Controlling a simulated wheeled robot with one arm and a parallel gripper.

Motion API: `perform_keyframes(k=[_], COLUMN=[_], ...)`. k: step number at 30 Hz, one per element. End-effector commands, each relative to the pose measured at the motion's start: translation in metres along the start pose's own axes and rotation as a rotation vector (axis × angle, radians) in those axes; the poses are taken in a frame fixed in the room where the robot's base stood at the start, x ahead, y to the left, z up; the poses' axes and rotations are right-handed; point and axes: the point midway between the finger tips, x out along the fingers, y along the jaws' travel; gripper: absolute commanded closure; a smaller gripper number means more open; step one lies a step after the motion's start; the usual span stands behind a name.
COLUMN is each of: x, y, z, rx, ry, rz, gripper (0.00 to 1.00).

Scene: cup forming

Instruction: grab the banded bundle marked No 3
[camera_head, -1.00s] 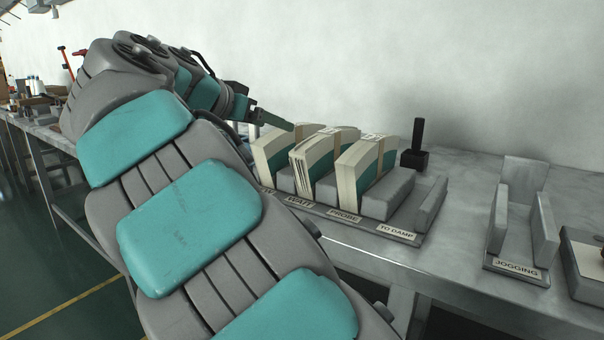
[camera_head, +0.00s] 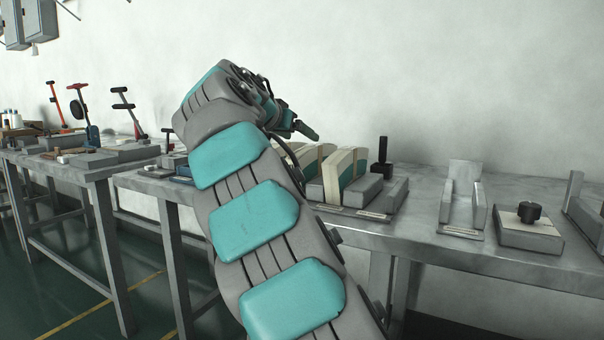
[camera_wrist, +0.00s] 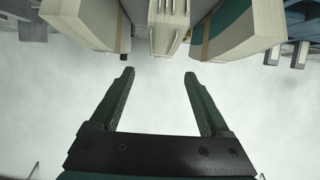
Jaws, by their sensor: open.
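Several banded bundles of cream and teal sheets stand in a slotted rack on the bench. In the head view the rightmost bundle (camera_head: 344,170) shows best, and another bundle (camera_head: 309,160) stands left of it; my arm hides part of the row. In the wrist view my gripper (camera_wrist: 160,75) is open and empty. No number is readable on any bundle.
The rack (camera_head: 398,196) has an empty slot at its right end. A black upright block (camera_head: 382,160) stands behind it. A grey jogging holder (camera_head: 462,205) and a block with a black knob (camera_head: 529,225) are further right. Another bench (camera_head: 85,170) with tools is at left.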

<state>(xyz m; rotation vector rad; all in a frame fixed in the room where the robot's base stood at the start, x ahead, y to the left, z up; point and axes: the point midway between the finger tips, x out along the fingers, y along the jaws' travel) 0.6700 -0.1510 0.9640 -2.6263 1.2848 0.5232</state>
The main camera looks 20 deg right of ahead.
Motion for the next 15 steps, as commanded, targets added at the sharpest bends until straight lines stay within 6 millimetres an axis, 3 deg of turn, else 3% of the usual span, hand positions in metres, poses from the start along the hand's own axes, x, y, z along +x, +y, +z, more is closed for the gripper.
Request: perform_keyframes(k=[15], x=[0.051], y=[-0.001], z=[0.004], rx=[0.0], ry=[-0.002], rz=[0.001], gripper=[0.2])
